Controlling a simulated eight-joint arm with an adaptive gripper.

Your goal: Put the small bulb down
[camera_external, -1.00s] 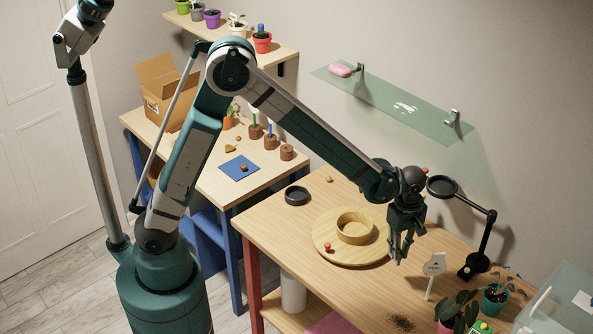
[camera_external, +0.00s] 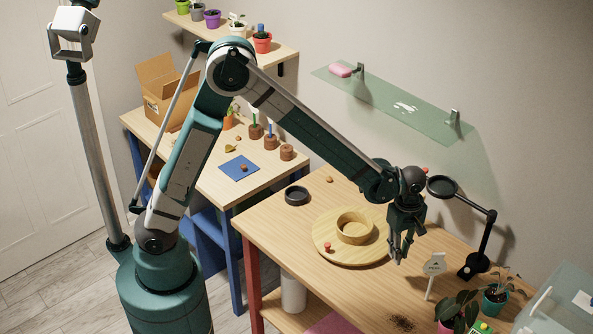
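My gripper (camera_external: 399,254) points down over the right side of a round wooden board (camera_external: 337,253) on the long table. Its dark fingers are small in the view, and I cannot tell whether they are open or shut, or whether anything is between them. A small tan, bulb-like thing (camera_external: 329,180) lies on the table near its back edge, apart from my gripper. A small brown thing (camera_external: 243,168) lies on a blue mat (camera_external: 238,175) on the other table. I cannot tell which of these, if any, is the small bulb.
A round wooden dish (camera_external: 354,228) and a small red thing (camera_external: 327,246) are on the board. A black dish (camera_external: 297,195) stands behind it. A black magnifier stand (camera_external: 476,262), white sign (camera_external: 434,266) and potted plants (camera_external: 495,297) are at the right. Soil (camera_external: 402,322) lies in front.

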